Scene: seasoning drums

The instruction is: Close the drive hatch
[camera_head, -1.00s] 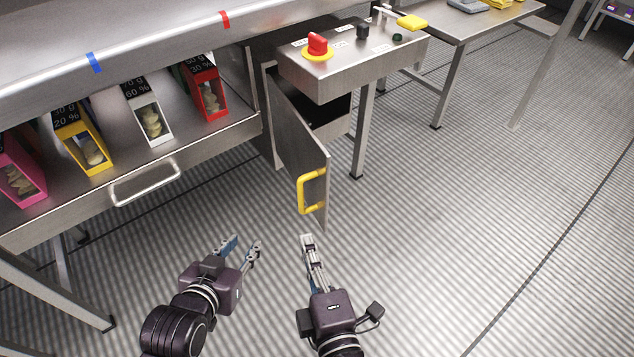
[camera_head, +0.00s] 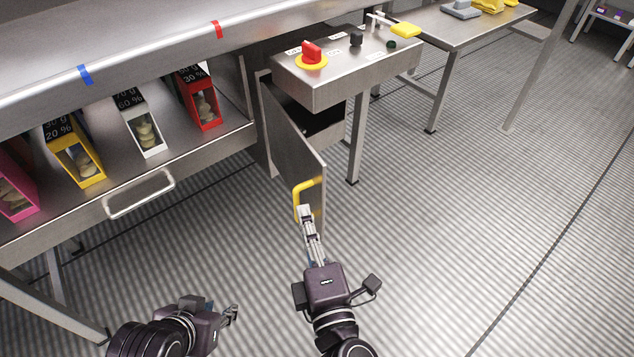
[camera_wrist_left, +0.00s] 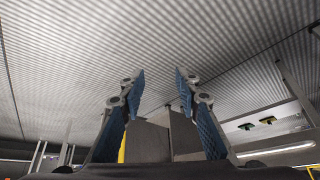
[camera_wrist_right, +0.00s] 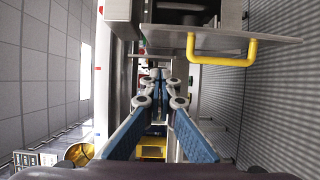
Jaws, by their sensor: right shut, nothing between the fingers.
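The drive hatch (camera_head: 288,122) is a grey metal door standing open below the control box, swung out toward me. Its yellow handle (camera_head: 299,188) is near the free edge; the right wrist view shows the handle (camera_wrist_right: 222,62) to the right of the fingers. My right gripper (camera_head: 305,212) is shut and empty, its tips overlapping the lower part of the handle in the head view; I cannot tell whether they touch. My left gripper (camera_head: 228,314) is lower left, apart from the hatch. The left wrist view shows its fingers (camera_wrist_left: 160,82) spread and empty.
The control box (camera_head: 345,75) with a red knob (camera_head: 311,53) overhangs the hatch opening. A drawer handle (camera_head: 140,195) and several coloured seasoning holders (camera_head: 145,128) are on the left. A side table (camera_head: 455,35) stands at the back right. The floor right of the hatch is clear.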

